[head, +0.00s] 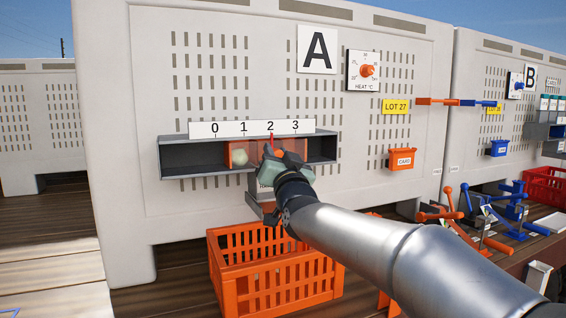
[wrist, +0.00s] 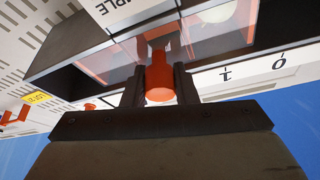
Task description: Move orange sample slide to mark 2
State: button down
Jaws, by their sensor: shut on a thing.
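The orange sample slide (head: 252,150) sits in a dark grey channel (head: 188,157) under a white scale (head: 203,130) marked 0 to 3 on panel A. Its red pointer stands under or very close to the 2. A pale onion (head: 239,158) shows in the slide's left part. My gripper (head: 273,170) is in front of the slide and hides its middle. In the wrist view my gripper (wrist: 160,86) is shut on the slide's orange knob (wrist: 159,78), with one finger on each side.
An orange crate (head: 228,275) stands below the channel. An orange card box (head: 401,160) and a heat dial (head: 364,71) are to the right. Orange and blue levers (head: 452,203) stand on the right bench. The channel's left end looks empty.

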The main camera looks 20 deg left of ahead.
jog(key=c, duration=1.1)
grip_release()
jog(key=shift+s+a, duration=0.1)
jog(key=shift+c, duration=0.2)
jog(key=b+v, duration=0.5)
jog(key=v, duration=1.2)
jog(key=shift+f, duration=0.2)
